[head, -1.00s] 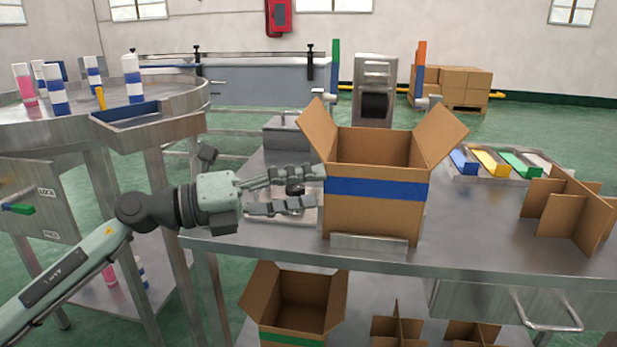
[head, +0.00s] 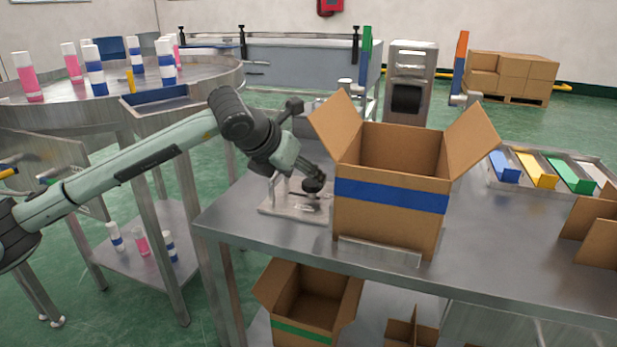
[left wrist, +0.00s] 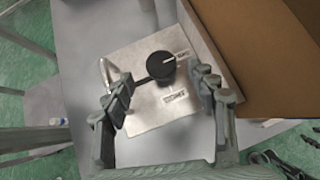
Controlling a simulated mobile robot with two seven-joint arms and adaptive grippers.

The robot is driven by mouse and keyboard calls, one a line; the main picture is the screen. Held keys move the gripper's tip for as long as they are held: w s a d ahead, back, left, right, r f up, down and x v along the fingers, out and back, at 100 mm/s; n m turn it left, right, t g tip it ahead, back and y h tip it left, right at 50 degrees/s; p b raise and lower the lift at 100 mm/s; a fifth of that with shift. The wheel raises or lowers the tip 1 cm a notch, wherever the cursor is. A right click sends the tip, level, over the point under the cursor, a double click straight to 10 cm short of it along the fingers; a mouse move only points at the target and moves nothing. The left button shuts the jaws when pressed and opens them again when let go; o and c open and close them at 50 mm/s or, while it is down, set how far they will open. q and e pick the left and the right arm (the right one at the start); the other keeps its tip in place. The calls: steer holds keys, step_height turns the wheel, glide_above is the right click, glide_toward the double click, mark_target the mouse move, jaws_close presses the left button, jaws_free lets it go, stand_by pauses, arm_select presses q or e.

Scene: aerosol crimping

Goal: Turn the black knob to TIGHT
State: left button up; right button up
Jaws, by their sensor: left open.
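The black knob (left wrist: 160,65) sits on a pale metal plate (left wrist: 140,60) in the left wrist view. A white pointer line on it points right, towards a small label (left wrist: 182,53). A second label (left wrist: 173,98) lies below the knob; the print on both is too small to read surely. In the head view the plate (head: 275,206) lies on the table, left of the large carton. My left gripper (head: 302,186) points down over it. In the left wrist view its open fingers (left wrist: 160,74) are on either side of the knob, with gaps. My right gripper is not in view.
The large open carton (head: 390,222) with a blue band stands close on the right of the plate. A grey metal table (head: 480,270) carries both. Coloured trays (head: 540,172) lie farther right. A round table (head: 75,108) with bottles is at the left.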

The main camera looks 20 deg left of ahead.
mark_target(311, 182)
arm_select(q)
steer(key=shift+x, duration=1.9)
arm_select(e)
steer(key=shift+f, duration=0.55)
arm_select(q)
steer(key=shift+r, duration=0.1)
steer(key=c, duration=1.2)
